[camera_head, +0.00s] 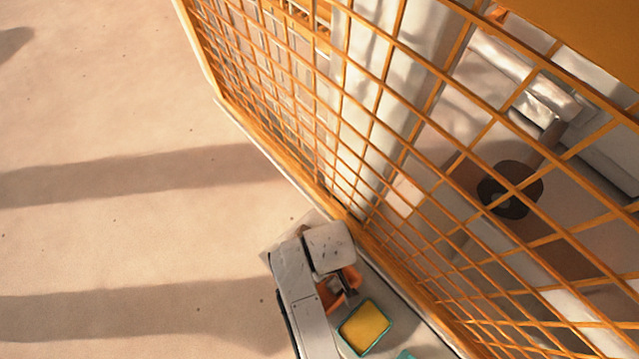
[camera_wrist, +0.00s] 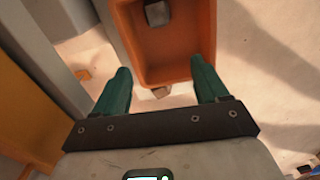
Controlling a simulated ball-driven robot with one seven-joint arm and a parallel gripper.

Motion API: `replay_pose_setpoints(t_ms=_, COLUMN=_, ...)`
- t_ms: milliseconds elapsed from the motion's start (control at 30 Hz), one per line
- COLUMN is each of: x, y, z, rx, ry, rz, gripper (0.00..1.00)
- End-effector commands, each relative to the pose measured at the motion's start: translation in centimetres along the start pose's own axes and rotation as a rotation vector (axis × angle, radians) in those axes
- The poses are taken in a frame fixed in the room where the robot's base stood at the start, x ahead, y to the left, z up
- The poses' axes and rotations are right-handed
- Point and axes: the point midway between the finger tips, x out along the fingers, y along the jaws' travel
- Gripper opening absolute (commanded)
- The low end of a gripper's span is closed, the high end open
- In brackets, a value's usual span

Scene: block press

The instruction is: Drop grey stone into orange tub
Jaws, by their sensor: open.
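The orange tub (camera_wrist: 205,38) is in the upper middle of the wrist view, its near wall just beyond my fingertips. A grey block (camera_wrist: 157,13), which looks like the grey stone, sits inside the tub towards its far end. My gripper (camera_wrist: 160,65) has two green fingers spread wide with nothing held between them. A small pale piece (camera_wrist: 160,92) shows below the tub's near edge, between the fingers; I cannot tell what it is. In the head view my arm partly hides the orange tub (camera_head: 352,276).
A green-rimmed tray with a yellow inside (camera_head: 365,327) stands beside my arm in the head view. A tall orange lattice (camera_head: 400,150) runs close along the right. The sandy floor to the left (camera_head: 110,120) is clear.

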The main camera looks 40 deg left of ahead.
Motion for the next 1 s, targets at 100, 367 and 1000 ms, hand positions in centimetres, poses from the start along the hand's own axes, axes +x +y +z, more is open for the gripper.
replay_pose_setpoints(t_ms=100, x=-2.7, y=0.1, z=-0.1, rx=0.002, ry=0.004, rz=0.001, gripper=0.73)
replay_pose_setpoints(t_ms=367, x=-6.4, y=0.0, z=0.0, rx=0.001, ry=0.001, rz=0.000, gripper=0.73)
replay_pose_setpoints(t_ms=1000, x=-7.3, y=0.0, z=0.0, rx=0.000, ry=0.000, rz=0.000, gripper=0.73)
